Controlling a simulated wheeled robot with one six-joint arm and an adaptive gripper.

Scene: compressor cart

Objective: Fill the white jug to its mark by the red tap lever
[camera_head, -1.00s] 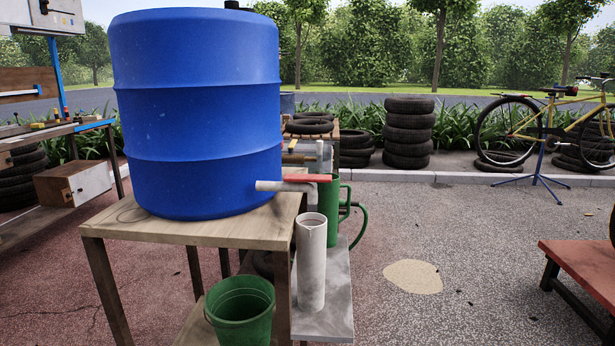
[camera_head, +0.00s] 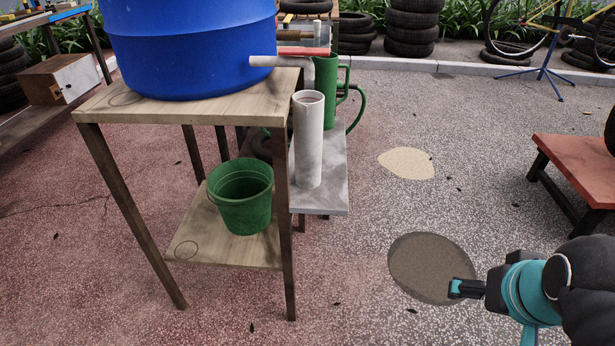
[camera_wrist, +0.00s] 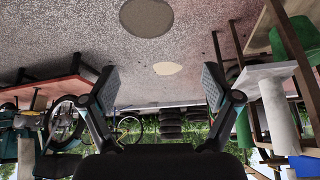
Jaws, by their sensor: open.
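The white jug (camera_head: 308,150), a tall pale cylinder, stands upright on a grey shelf (camera_head: 330,195) below the tap's outlet. It also shows in the wrist view (camera_wrist: 275,110), at the right. Its mark and its contents cannot be made out. The red tap lever (camera_head: 305,51) lies level along the grey tap pipe (camera_head: 275,62) from the blue barrel (camera_head: 190,45). No water stream is visible. My gripper (camera_head: 462,289) is at the lower right, well to the right of the jug and apart from it. In the wrist view its jaws (camera_wrist: 160,83) are spread and empty.
A green can (camera_head: 327,90) with a hose or handle stands close behind the jug. A green bucket (camera_head: 240,195) sits on the wooden stand's lower shelf (camera_head: 225,245). A red bench (camera_head: 575,170) is at the right. Open ground lies between, with a dark round patch (camera_head: 425,265).

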